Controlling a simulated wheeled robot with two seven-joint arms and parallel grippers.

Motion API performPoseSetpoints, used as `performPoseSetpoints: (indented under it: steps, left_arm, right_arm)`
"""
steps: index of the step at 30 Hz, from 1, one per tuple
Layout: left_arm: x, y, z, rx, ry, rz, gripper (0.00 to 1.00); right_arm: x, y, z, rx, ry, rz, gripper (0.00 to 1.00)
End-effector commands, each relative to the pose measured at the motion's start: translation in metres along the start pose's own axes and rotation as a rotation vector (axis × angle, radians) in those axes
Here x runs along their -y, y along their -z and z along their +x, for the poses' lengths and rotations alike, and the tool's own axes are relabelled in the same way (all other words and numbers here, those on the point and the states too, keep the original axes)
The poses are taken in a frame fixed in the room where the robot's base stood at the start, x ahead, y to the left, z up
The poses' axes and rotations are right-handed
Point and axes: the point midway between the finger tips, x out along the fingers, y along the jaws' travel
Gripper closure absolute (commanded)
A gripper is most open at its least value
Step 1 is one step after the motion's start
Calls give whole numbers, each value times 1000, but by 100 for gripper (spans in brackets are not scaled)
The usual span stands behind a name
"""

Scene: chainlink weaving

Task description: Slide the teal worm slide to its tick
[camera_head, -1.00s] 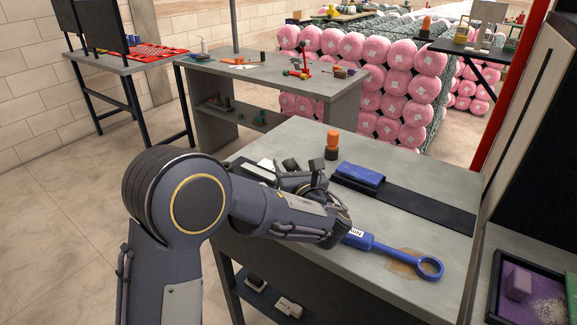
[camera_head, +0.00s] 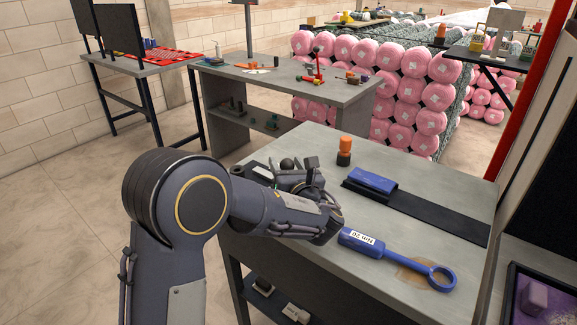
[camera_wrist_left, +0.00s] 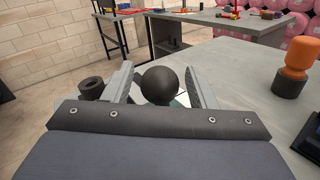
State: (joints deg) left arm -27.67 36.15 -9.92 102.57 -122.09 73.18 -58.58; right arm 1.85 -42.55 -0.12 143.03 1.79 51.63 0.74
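My left gripper (camera_head: 292,172) is over the left part of the grey workbench (camera_head: 420,185). In the left wrist view, a round black knob (camera_wrist_left: 160,85) sits between the two grey fingers of that gripper (camera_wrist_left: 158,82). A narrow gap shows between the left finger and the knob, so the fingers look open around it. A little teal (camera_wrist_left: 181,100) shows below the knob, mostly hidden by the gripper body. The knob also shows in the head view (camera_head: 287,164). I cannot make out the tick. My right gripper is not in view.
An orange-and-black cylinder (camera_head: 345,150) stands behind the gripper. A blue block (camera_head: 374,180) lies on a black strip (camera_head: 440,215). A blue wrench (camera_head: 385,250) with a white label lies at the front.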

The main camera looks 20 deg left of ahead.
Motion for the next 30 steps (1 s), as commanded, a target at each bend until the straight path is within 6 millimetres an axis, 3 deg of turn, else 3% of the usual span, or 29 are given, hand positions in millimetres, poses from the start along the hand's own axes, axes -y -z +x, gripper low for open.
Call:
performPoseSetpoints:
  steps: [11,21,30]
  left_arm:
    - [1,0,-6,-1,2,0,46]
    - [1,0,-61,1,5,0,46]
    - [0,0,-79,0,0,0,46]
  right_arm:
    - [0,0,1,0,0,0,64]
    - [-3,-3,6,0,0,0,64]
    - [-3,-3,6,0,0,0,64]
